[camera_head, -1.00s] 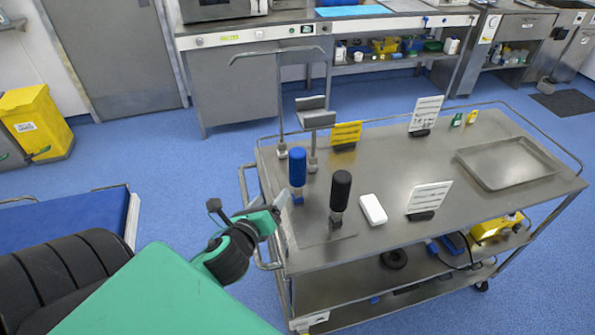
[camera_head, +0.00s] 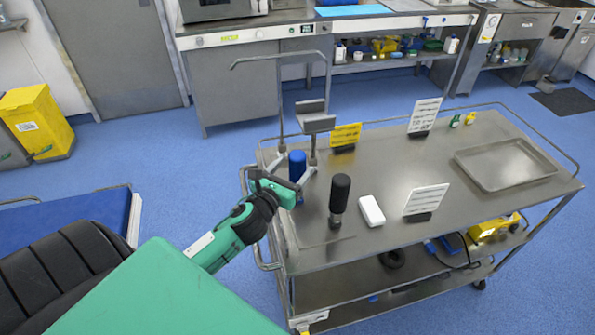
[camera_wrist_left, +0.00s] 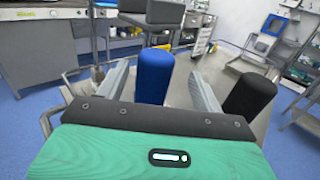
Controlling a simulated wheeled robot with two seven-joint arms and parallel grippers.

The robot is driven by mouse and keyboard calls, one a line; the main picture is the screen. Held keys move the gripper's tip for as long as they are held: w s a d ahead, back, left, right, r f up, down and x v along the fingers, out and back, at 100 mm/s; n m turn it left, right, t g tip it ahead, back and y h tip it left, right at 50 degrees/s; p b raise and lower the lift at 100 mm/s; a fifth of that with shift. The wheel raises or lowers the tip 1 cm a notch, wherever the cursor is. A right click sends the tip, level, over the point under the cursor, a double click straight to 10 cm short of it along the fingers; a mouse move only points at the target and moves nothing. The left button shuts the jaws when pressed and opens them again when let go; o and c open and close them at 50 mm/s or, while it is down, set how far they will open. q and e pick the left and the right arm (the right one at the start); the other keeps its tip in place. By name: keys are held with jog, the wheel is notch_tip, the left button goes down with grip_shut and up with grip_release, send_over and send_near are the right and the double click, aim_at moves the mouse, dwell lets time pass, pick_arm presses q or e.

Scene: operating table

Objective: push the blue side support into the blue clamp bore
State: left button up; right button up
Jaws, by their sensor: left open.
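The blue side support (camera_head: 298,164) is an upright blue cylinder standing at the left end of the steel trolley. My left gripper (camera_head: 295,167) is open at it. In the left wrist view the blue side support (camera_wrist_left: 154,76) stands between the two spread fingers of the gripper (camera_wrist_left: 159,80), with a gap to the right finger. Its lower part is hidden behind the gripper there. I cannot make out the blue clamp bore in either view. My right gripper is not in view.
A black-topped post (camera_head: 339,190) stands close to the right of the blue support, also seen in the wrist view (camera_wrist_left: 249,98). A metal frame with a grey bracket (camera_head: 315,122) rises behind. A white box (camera_head: 371,210), sign cards and a steel tray (camera_head: 506,165) occupy the trolley (camera_head: 430,170).

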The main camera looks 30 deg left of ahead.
aim_at(301, 156)
pick_arm(q)
jog(key=w+p, duration=0.1)
jog(key=w, duration=0.1)
jog(key=w+a+p, duration=0.1)
jog(key=w, duration=0.1)
jog(key=shift+w+f, duration=0.1)
jog(key=shift+w, duration=0.3)
jog(key=shift+w+f, duration=0.1)
jog(key=shift+w, duration=0.35)
jog(key=c, duration=1.4)
jog(key=shift+c, duration=0.2)
notch_tip(301, 156, up, 20)
